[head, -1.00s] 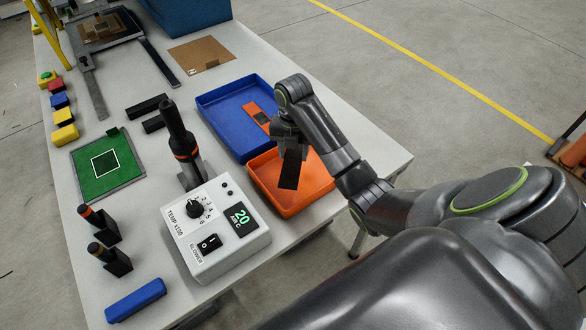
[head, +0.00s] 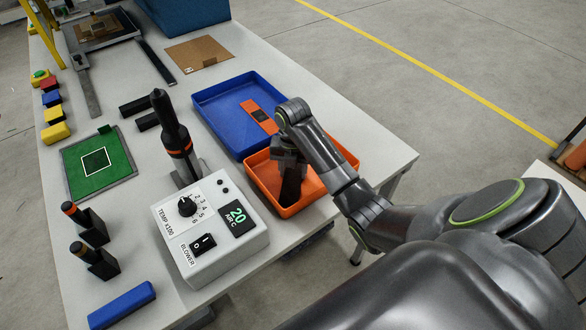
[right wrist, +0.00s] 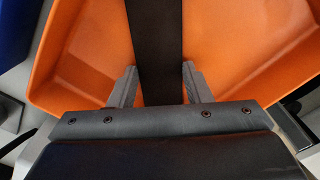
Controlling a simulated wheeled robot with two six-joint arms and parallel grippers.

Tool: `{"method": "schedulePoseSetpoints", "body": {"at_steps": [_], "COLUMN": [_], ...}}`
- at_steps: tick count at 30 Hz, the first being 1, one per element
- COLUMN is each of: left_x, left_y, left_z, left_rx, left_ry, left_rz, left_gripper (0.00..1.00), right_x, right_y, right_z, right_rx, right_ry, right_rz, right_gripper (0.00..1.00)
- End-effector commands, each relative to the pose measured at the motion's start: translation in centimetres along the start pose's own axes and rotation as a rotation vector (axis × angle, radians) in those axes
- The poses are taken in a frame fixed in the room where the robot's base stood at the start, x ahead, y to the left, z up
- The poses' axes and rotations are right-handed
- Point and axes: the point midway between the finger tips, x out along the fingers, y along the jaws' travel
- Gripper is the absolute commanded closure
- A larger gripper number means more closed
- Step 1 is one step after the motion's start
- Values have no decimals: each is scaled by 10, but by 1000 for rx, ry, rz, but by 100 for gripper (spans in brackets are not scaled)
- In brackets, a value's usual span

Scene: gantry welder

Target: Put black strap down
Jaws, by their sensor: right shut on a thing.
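The black strap (head: 291,188) hangs from my right gripper (head: 287,160) over the orange tray (head: 327,188). In the right wrist view the strap (right wrist: 155,45) runs between the two fingers of my right gripper (right wrist: 159,88), with the orange tray (right wrist: 85,60) behind it. The gripper is shut on the strap. The strap's lower end is inside the tray's outline; I cannot tell whether it touches the tray floor. My left gripper is not in view.
A blue tray (head: 222,117) holding an orange piece with a dark patch (head: 259,116) adjoins the orange tray. A white control box (head: 208,228) and a black hot-air tool (head: 172,135) stand to the left. The table's right edge is close to the orange tray.

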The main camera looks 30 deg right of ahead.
Motion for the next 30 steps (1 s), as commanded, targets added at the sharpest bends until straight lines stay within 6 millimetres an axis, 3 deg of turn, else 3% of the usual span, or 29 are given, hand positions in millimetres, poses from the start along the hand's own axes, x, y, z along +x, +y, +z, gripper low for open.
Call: {"method": "schedulePoseSetpoints", "body": {"at_steps": [5,6,11,23,30], "left_x": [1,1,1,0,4], "left_y": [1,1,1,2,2], "left_z": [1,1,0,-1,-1], "left_rx": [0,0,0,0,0], "left_ry": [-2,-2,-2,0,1], "left_rz": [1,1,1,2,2], "left_gripper": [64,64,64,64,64], "right_x": [3,3,3,-2,-31], "right_y": [0,0,0,0,1], "right_z": [0,0,0,0,1], "right_rx": [0,0,0,0,0], "right_ry": [0,0,0,-1,-5], "right_rz": [0,1,1,1,3], "right_gripper": [77,54,34,34,34]}}
